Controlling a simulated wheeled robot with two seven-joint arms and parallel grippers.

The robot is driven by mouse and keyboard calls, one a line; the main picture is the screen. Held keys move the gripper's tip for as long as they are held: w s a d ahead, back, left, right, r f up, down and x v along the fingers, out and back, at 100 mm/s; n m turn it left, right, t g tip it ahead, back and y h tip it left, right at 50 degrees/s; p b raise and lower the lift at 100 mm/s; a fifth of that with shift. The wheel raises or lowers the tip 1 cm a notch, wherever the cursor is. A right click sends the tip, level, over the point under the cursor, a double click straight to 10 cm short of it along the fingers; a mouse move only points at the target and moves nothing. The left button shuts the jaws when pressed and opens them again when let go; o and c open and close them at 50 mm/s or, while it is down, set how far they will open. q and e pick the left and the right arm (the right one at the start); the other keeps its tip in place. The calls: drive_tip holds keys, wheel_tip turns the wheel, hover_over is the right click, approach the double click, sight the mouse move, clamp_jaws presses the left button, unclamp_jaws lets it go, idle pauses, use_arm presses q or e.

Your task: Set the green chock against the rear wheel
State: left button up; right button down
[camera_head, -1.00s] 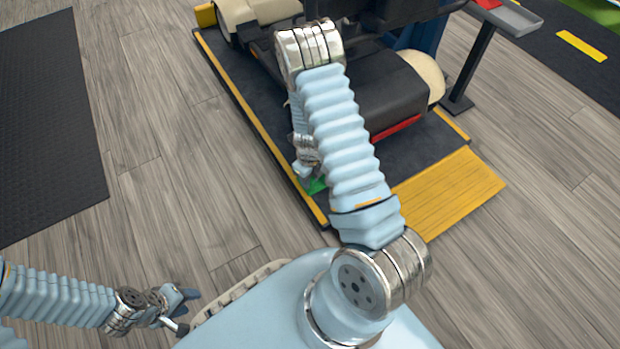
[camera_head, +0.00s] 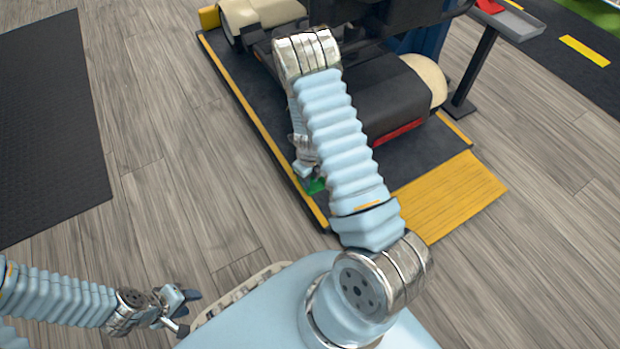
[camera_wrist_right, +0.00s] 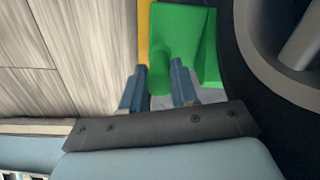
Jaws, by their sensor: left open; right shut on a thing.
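The green chock (camera_head: 315,186) is on or just above the dark platform near its left yellow edge, mostly hidden by my right arm. In the right wrist view the chock (camera_wrist_right: 203,45) shows its wedge body and a rounded grip. My right gripper (camera_wrist_right: 160,82) is shut on that grip. A dark wheel with a grey hub (camera_wrist_right: 300,45) stands at the right of that view, close beside the chock; I cannot tell whether they touch. In the head view my arm hides this wheel. My left gripper (camera_head: 183,311) is open and empty at lower left.
The scooter (camera_head: 385,105) stands on the dark platform, its red tail strip (camera_head: 400,132) facing me. A yellow ramp (camera_head: 452,195) leads off the platform's near side. A black mat (camera_head: 50,120) lies left, with clear wooden floor between.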

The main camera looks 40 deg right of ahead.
drive_tip(key=shift+w, duration=0.25)
idle(0.4)
drive_tip(key=c, duration=0.8)
unclamp_jaws()
wheel_tip(320, 180, up, 14)
drive_tip(key=p, duration=0.5)
drive_tip(key=shift+f, duration=0.1)
